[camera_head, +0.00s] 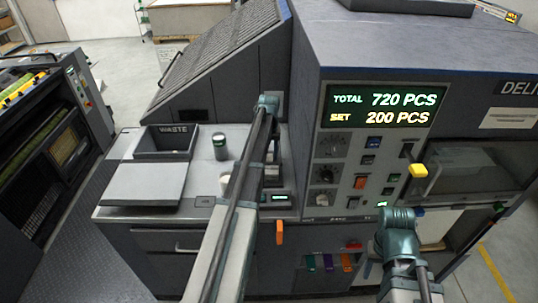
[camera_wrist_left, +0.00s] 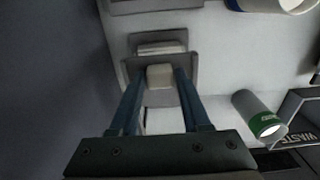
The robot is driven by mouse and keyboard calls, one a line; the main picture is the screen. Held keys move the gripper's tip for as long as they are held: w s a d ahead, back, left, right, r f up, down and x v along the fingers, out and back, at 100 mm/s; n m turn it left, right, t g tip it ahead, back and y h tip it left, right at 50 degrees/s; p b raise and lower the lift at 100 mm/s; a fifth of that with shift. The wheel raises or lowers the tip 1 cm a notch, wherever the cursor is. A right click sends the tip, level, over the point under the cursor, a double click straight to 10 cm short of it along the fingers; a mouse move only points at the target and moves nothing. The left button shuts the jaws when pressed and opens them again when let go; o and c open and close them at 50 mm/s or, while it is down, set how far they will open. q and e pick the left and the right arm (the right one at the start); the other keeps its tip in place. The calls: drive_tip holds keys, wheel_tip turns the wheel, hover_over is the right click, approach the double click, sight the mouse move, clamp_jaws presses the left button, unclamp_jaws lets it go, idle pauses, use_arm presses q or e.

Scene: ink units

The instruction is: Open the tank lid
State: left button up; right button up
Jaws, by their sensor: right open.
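In the left wrist view, a pale block-shaped handle (camera_wrist_left: 160,77) stands on a small grey plate (camera_wrist_left: 187,61), which looks like the tank lid. My left gripper (camera_wrist_left: 160,90) has a blue finger on each side of this handle; I cannot tell whether they press on it. In the head view my left gripper (camera_head: 270,170) is low over the machine's grey deck, mostly hidden by my left arm, which also covers much of the lid area. My right gripper (camera_head: 368,268) is open at the front of the machine, partly hidden by its arm, apart from the lid.
A waste bin (camera_head: 165,153) and a dark-lidded cylinder (camera_head: 220,147) are left of my left arm. A display panel (camera_head: 380,107) with knobs and a yellow-tipped lever (camera_head: 417,171) rises to the right. Coloured tabs (camera_head: 328,262) and an orange lever (camera_head: 279,232) line the front.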

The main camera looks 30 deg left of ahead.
use_arm(q)
clamp_jaws()
idle(1.1)
